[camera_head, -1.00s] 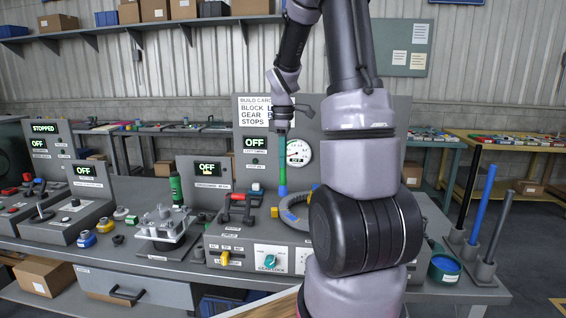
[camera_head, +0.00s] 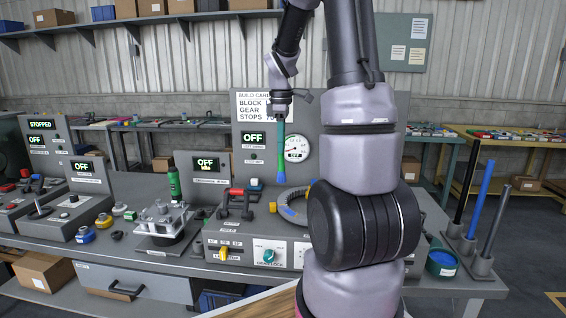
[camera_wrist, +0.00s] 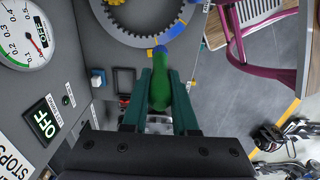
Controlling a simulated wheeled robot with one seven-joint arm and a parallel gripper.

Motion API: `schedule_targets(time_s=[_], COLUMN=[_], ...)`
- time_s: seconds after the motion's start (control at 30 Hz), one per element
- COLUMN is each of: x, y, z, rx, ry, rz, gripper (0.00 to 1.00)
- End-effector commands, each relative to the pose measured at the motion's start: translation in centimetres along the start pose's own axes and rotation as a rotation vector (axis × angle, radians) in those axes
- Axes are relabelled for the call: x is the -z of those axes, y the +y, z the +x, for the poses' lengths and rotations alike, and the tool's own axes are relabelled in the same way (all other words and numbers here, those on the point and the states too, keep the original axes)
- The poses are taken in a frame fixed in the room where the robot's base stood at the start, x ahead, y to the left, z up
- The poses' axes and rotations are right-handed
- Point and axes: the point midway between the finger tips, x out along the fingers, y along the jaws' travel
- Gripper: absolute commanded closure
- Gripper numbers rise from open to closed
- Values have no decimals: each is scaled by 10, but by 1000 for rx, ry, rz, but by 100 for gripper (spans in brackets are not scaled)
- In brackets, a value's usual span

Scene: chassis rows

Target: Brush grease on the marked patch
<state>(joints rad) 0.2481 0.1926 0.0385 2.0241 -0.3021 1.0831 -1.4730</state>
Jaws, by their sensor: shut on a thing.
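My gripper (camera_head: 280,119) is shut on a brush with a green handle (camera_head: 281,142) and a blue lower end (camera_head: 283,172). The brush points down, slightly tilted, with its lower end above the toothed ring gear (camera_head: 297,217) on the grey bench unit. In the wrist view the green handle (camera_wrist: 160,88) sits between the two fingers, and the ring gear (camera_wrist: 133,36) lies beyond it. A blue patch (camera_wrist: 173,29) shows on the gear's rim. The brush end appears apart from the gear in the head view. A tin with blue contents (camera_head: 443,262) stands at the right.
A pressure gauge (camera_head: 297,148) and an OFF display (camera_head: 253,138) stand behind the brush. A red-handled part (camera_head: 237,200), a clamp fixture (camera_head: 162,222) and a green bottle (camera_head: 174,180) are to the left. Upright rods (camera_head: 480,200) stand at right. My arm hides the unit's right part.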

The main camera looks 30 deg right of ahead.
Motion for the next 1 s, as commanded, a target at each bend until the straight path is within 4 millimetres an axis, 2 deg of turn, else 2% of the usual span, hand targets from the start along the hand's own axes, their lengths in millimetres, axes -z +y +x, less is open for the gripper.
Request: schedule_targets(time_s=[0.47,1.0], x=[0,0], y=[0,0], z=[3,56], rx=[1,2], ry=[0,0], rz=[0,-1], gripper=[100,100])
